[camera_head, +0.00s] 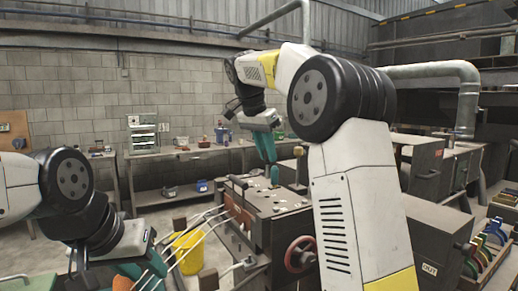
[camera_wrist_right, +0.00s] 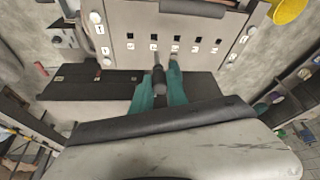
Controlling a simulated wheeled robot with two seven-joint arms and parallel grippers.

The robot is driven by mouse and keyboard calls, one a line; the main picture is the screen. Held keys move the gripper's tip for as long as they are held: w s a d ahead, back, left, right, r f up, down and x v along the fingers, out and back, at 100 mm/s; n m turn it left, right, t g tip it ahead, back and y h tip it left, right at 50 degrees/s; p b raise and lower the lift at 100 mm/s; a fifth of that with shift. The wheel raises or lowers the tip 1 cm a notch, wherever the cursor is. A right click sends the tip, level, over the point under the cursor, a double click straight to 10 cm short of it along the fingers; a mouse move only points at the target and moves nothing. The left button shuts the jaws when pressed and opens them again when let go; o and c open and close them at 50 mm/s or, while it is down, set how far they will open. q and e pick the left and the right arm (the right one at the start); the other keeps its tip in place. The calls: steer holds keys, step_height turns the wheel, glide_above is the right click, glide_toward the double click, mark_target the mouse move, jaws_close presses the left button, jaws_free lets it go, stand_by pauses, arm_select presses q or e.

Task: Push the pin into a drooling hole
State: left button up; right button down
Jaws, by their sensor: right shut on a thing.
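In the right wrist view the teal fingers of my right gripper (camera_wrist_right: 160,88) are closed around a dark grey pin (camera_wrist_right: 157,76). The pin's far end points toward a grey metal plate (camera_wrist_right: 200,22) with a row of small square holes (camera_wrist_right: 175,39). Whether the pin's tip touches the plate is unclear. In the head view my right gripper (camera_head: 270,160) points down over the workbench machine (camera_head: 285,203); the pin cannot be made out there. My left gripper (camera_head: 138,268) is at the lower left, partly cut off, and its jaw opening is unclear.
A yellow bucket (camera_head: 188,252) stands left of the machine, with thin metal rods (camera_head: 195,225) in front. A red handwheel (camera_head: 300,254) is on the machine's front. Grey cabinets (camera_head: 425,165) stand at the right, and a wall bench (camera_head: 185,152) is behind.

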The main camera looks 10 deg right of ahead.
mark_target(265, 162)
steer(key=shift+f, duration=2.6)
steer(key=shift+f, duration=2.4)
stand_by(0.8)
steer(key=c, duration=1.2)
jaws_free()
steer(key=v, duration=0.7)
steer(key=s+d+f+n+y, duration=0.1)
steer(key=s+d+n+y, duration=0.15)
steer(key=s, duration=0.35)
steer(key=s+d+f+n+y, duration=0.1)
steer(key=s+d+n, duration=0.15)
steer(key=s, duration=0.45)
steer(key=s+f+n+t+y, duration=0.1)
steer(key=s+f+n, duration=0.1)
steer(key=s+f, duration=0.2)
steer(key=s+a+f+n+t+y, duration=0.1)
steer(key=s+f, duration=0.4)
steer(key=s, duration=0.5)
steer(key=n+t, duration=0.1)
steer(key=n, duration=0.1)
steer(key=shift+n, duration=0.3)
